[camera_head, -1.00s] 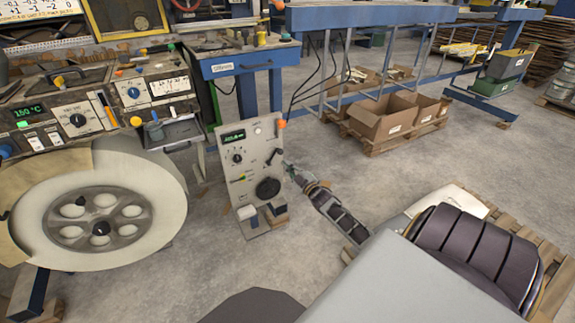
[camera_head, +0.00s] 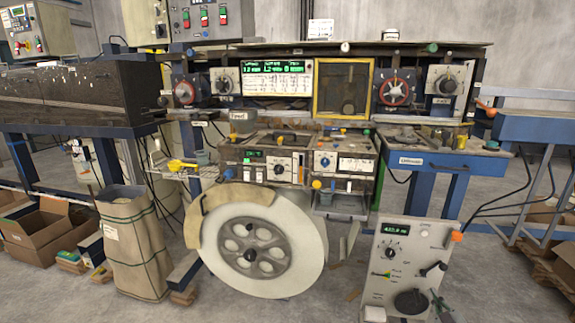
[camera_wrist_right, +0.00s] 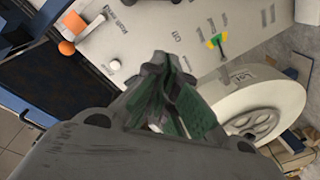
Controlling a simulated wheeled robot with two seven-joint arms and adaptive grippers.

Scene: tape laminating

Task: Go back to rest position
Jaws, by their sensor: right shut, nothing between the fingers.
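Most of the right arm is out of view. In the right wrist view the gripper's dark and green fingers (camera_wrist_right: 172,85) are closed together with nothing between them. The control box's pale panel (camera_wrist_right: 150,35) lies beyond the fingertips in that view, with an orange knob and a green-yellow lever. I cannot tell whether the fingers touch the panel. My left gripper is not in view.
The laminating machine (camera_head: 300,155) fills the middle, with a large white wheel (camera_head: 295,225) in front. A paper sack (camera_head: 135,245) and cardboard boxes (camera_head: 45,240) stand at left. A blue table (camera_head: 440,162) is at right. Bare floor (camera_head: 330,300) lies between wheel and control box.

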